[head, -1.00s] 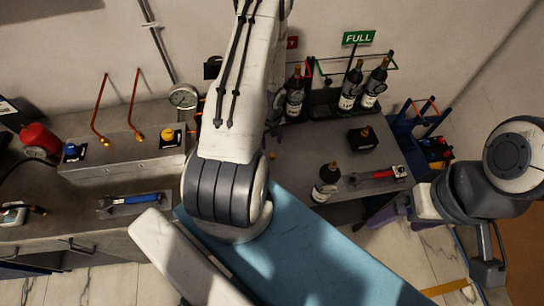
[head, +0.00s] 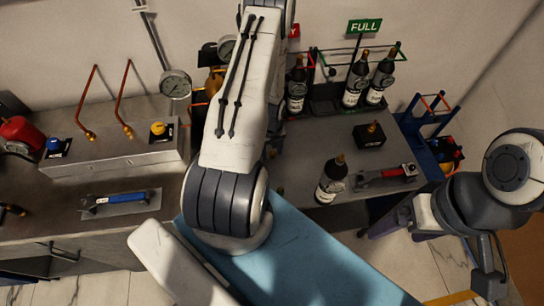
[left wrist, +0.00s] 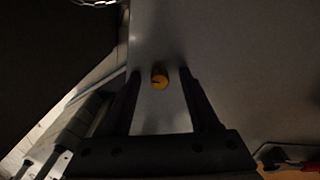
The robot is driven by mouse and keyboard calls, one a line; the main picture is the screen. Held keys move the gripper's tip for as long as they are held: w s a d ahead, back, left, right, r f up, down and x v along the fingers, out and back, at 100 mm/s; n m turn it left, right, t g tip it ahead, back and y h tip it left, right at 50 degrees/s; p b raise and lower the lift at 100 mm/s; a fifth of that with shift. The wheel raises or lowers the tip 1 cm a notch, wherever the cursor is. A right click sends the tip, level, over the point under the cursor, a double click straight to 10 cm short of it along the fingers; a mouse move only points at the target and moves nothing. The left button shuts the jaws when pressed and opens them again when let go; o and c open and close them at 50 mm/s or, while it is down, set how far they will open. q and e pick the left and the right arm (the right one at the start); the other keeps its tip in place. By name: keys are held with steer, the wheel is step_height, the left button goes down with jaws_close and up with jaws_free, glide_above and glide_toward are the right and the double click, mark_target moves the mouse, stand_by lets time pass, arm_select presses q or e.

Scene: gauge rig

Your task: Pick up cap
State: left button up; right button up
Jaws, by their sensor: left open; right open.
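The cap (left wrist: 159,80) is small, round and yellow-orange. In the left wrist view it lies on a grey surface between the fingertips of my left gripper (left wrist: 159,73). The gripper is open, with a gap on both sides of the cap; whether the fingers reach down to its height I cannot tell. In the head view my left arm hides the left gripper, and I cannot make out this cap for sure. My right gripper (head: 388,222) is at the right, beside the bench edge, open with nothing seen in it.
A dark bottle (head: 332,181) stands on the bench near a red-handled tool (head: 386,176) and a black block (head: 370,135). Several bottles stand in a rack (head: 330,105) under a green FULL sign (head: 365,26). A blue-handled tool (head: 118,200) lies left of my left arm.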

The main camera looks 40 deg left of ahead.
arm_select(q)
jaws_close()
steer(key=shift+r, duration=0.1)
